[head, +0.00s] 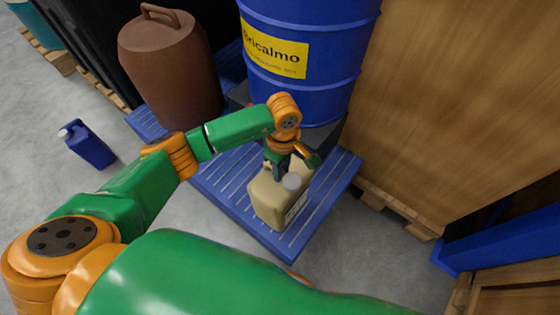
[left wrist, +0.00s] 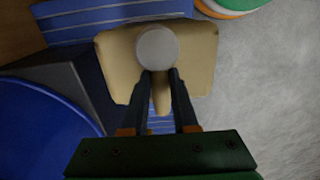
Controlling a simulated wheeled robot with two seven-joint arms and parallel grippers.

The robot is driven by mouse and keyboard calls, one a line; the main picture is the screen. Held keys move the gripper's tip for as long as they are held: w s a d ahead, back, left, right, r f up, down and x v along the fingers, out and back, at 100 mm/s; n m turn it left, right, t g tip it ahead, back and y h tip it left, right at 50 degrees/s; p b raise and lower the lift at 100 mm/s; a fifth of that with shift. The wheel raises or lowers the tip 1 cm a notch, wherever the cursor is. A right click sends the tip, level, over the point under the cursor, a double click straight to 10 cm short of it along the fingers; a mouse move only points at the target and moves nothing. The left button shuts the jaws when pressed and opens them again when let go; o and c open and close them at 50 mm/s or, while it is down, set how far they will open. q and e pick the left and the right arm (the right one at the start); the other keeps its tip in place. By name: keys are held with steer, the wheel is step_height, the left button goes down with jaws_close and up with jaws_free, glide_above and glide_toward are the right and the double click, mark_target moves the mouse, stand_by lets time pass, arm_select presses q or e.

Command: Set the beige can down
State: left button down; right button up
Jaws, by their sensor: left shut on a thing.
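The beige can (head: 268,202) is a jerrycan with a grey cap and a pale label on its side. In the head view it is upright on or just above the front part of the blue slatted pallet (head: 228,178); I cannot tell whether it touches the slats. My left gripper (head: 281,172) reaches it from above and is shut on its handle. In the left wrist view the can (left wrist: 200,62) lies straight ahead, with the two dark fingers (left wrist: 161,88) on either side of the handle, just behind the cap. My right gripper is not in view.
A blue drum (head: 310,95) with a yellow label stands behind the can on a dark base. A brown canister (head: 170,70) stands at the pallet's back left. A small blue can (head: 88,146) is on the grey floor. A large wooden crate (head: 460,100) is at right.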

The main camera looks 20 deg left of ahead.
arm_select(q)
step_height(320, 180, down, 2)
steer(key=shift+f, duration=0.1)
steer(key=c, duration=0.7)
jaws_free()
steer(key=shift+s, duration=0.1)
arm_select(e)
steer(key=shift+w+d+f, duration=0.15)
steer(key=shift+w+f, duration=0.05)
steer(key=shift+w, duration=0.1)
arm_select(q)
steer(key=shift+r, duration=0.35)
steer(key=r, duration=0.5)
steer(key=r+p, duration=0.1)
steer(key=r, duration=0.5)
steer(key=shift+w+r, duration=0.2)
steer(key=shift+r, duration=0.1)
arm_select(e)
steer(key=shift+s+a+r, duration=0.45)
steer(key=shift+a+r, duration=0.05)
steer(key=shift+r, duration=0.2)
arm_select(q)
steer(key=shift+d+f, duration=0.1)
steer(key=shift+d, duration=0.05)
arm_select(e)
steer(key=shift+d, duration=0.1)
